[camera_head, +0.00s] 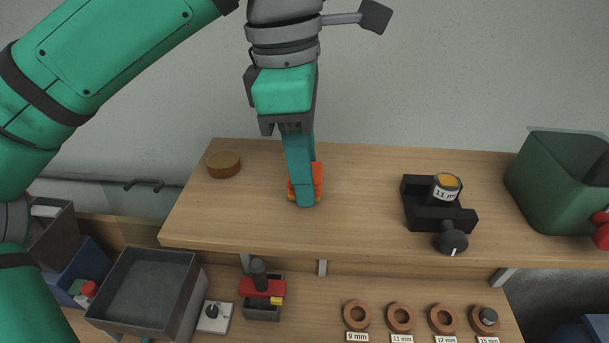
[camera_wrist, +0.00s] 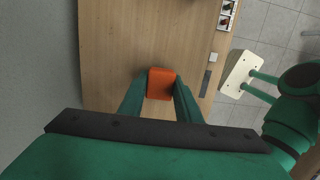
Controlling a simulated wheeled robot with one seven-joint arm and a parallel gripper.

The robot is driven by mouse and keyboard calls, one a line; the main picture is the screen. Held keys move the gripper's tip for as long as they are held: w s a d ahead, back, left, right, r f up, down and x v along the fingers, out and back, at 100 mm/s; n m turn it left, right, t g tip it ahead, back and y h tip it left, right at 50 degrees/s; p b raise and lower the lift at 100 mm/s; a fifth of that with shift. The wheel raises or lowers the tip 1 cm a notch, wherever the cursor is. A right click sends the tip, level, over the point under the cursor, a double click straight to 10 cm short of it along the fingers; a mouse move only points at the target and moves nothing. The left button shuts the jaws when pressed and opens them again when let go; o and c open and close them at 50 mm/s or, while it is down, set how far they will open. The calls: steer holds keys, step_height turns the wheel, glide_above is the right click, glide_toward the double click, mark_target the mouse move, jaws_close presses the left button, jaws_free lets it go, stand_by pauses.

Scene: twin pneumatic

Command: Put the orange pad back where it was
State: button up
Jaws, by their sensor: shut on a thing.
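The orange pad (camera_head: 319,178) is at the middle of the wooden shelf (camera_head: 365,170), mostly hidden behind my gripper in the head view. My gripper (camera_head: 305,200) points down and is shut on the pad. In the wrist view the orange pad (camera_wrist: 161,84) sits between the two green fingers of my gripper (camera_wrist: 160,95). The pad is at or just above the shelf surface; I cannot tell whether it touches.
A round brown disc (camera_head: 223,164) lies left on the shelf. A black fixture (camera_head: 436,208) holds an 11 mm part to the right, beside a green bin (camera_head: 560,185). Below are a grey tray (camera_head: 145,290) and several labelled rings (camera_head: 400,317). The shelf around the pad is clear.

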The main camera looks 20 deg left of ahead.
steer(key=shift+f, duration=0.7)
steer(key=o, duration=1)
steer(key=shift+f, duration=0.15)
step_height(320, 180, up, 12)
steer(key=a, duration=0.1)
steer(key=shift+s+a, duration=0.2)
steer(key=shift+w, duration=0.1)
